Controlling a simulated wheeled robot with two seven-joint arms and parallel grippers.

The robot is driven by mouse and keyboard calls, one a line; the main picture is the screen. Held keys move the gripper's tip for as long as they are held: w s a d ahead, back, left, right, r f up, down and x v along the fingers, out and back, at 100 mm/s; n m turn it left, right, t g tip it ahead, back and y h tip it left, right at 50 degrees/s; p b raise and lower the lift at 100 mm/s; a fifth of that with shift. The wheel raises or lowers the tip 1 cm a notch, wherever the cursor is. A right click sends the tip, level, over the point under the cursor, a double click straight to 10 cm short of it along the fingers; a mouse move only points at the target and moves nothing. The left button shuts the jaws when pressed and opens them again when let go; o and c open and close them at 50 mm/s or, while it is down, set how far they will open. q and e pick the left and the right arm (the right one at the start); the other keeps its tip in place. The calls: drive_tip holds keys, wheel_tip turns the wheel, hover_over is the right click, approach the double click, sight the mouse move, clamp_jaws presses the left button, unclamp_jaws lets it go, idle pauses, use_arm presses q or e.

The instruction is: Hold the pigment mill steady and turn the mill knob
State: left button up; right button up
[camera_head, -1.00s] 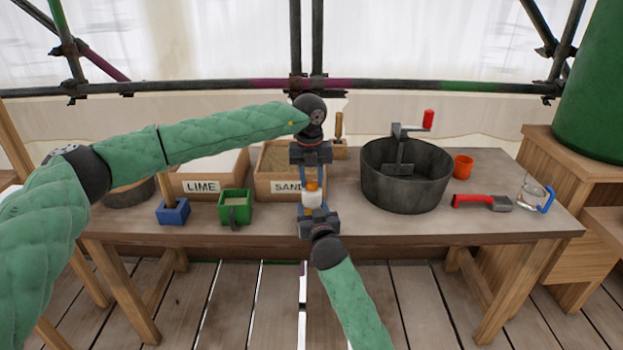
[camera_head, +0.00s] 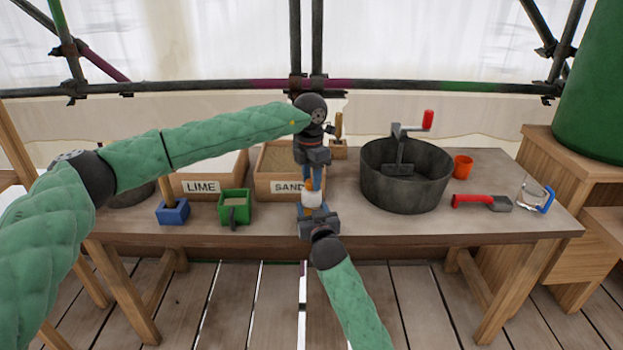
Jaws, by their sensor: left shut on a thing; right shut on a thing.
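The pigment mill (camera_head: 312,199) is a small white body near the front middle of the table, with an orange mill knob (camera_head: 309,185) on top. My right gripper (camera_head: 314,209) comes from the front and is shut on the white mill body. My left gripper (camera_head: 311,182) reaches down from above and is shut on the orange knob. Both sets of fingers cover parts of the mill, and its base is hidden behind the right gripper.
A sand box (camera_head: 262,185) and a lime box (camera_head: 202,187) stand left of the mill, with a green container (camera_head: 234,207) and a blue block (camera_head: 173,212) before them.

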use_arm(q)
drive_tip(key=m, duration=0.4)
drive_tip(key=shift+m, duration=0.3)
drive_tip(key=m, duration=0.4)
drive_tip(key=shift+m, duration=0.3)
drive_tip(key=m, duration=0.4)
drive_tip(key=shift+m, duration=0.3)
drive_tip(key=m, duration=0.9)
drive_tip(key=shift+y, duration=0.3)
drive_tip(key=m, duration=0.4)
drive_tip(key=shift+s+m, duration=0.1)
drive_tip(key=shift+m, duration=0.2)
drive_tip(key=m, duration=0.4)
drive_tip(key=shift+t, duration=0.3)
drive_tip(key=shift+m, duration=2.2)
